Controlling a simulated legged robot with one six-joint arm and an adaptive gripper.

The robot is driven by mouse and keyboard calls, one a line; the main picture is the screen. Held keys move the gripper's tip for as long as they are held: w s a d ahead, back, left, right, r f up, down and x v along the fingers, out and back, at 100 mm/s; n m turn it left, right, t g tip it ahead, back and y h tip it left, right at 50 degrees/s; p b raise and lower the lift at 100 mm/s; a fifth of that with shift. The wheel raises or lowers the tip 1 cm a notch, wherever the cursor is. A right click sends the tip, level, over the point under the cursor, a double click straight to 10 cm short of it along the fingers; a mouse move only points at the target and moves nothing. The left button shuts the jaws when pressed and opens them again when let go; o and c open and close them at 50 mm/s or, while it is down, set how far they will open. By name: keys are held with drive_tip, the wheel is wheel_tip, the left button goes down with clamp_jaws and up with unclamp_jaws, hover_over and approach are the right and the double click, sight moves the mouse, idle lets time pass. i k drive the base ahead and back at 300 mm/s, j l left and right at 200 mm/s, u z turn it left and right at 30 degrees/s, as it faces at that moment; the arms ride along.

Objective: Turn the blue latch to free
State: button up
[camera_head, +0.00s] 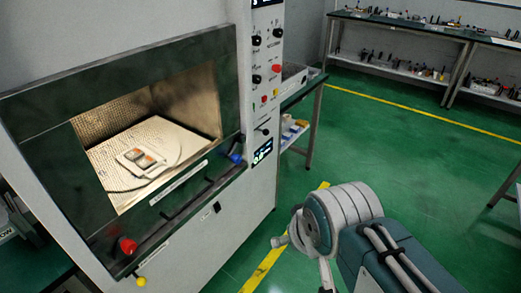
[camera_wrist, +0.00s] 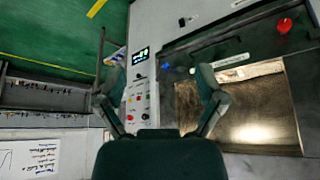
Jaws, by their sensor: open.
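The blue latch (camera_head: 236,157) is a small blue knob at the right end of the lower edge of the microwave generator's dark front frame (camera_head: 190,50). In the wrist view the blue latch (camera_wrist: 165,67) is a small spot left of the chamber window, between and beyond my fingertips. My gripper (camera_wrist: 161,85) is open and empty, its two fingers spread wide. It stands well apart from the generator's front. In the head view my arm is at the lower right, and the fingers cannot be made out there.
A red knob (camera_head: 128,246) and a yellow knob (camera_head: 141,281) sit at the frame's lower left. The chamber holds a light board (camera_head: 125,150) with a small device and cable. A control panel (camera_head: 265,70) stands right of the chamber. Green floor (camera_head: 400,140) is free to the right.

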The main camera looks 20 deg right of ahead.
sight(233, 155)
drive_tip(key=i+l, duration=0.2)
drive_tip(key=l, duration=0.15)
drive_tip(key=i+l+u, duration=0.1)
drive_tip(key=l, duration=0.25)
drive_tip(key=i+l, duration=0.3)
